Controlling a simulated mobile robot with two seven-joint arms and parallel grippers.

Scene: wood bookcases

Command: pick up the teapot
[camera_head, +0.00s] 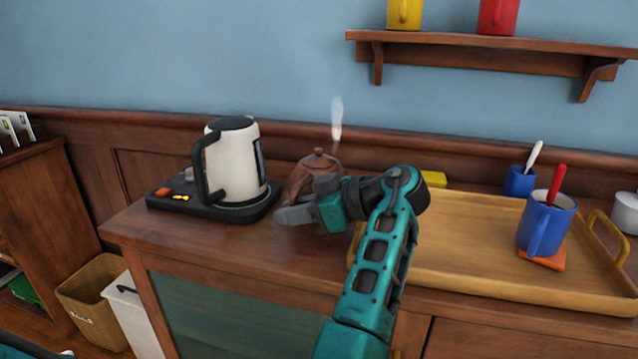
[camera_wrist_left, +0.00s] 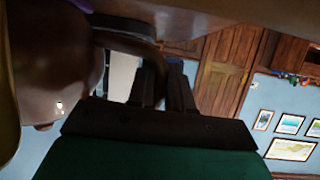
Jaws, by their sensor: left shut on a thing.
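The brown teapot (camera_head: 319,159) with a knobbed lid is on or just above the wooden counter, right of the kettle. I cannot tell whether its base touches the counter. My left gripper (camera_head: 300,206) is in front of it and hides its lower part. In the left wrist view the teapot's dark, glossy body (camera_wrist_left: 40,70) fills the left side. The left gripper's dark fingers (camera_wrist_left: 165,88) are at its curved handle (camera_wrist_left: 128,28) and shut on it. A white wisp rises by the spout. My right gripper is out of view.
A white kettle (camera_head: 234,165) stands on a black base to the left. A wooden tray (camera_head: 470,275) on the right holds a blue mug (camera_head: 546,225) on an orange coaster. A wall shelf (camera_head: 480,41) hangs above. The counter's front left is clear.

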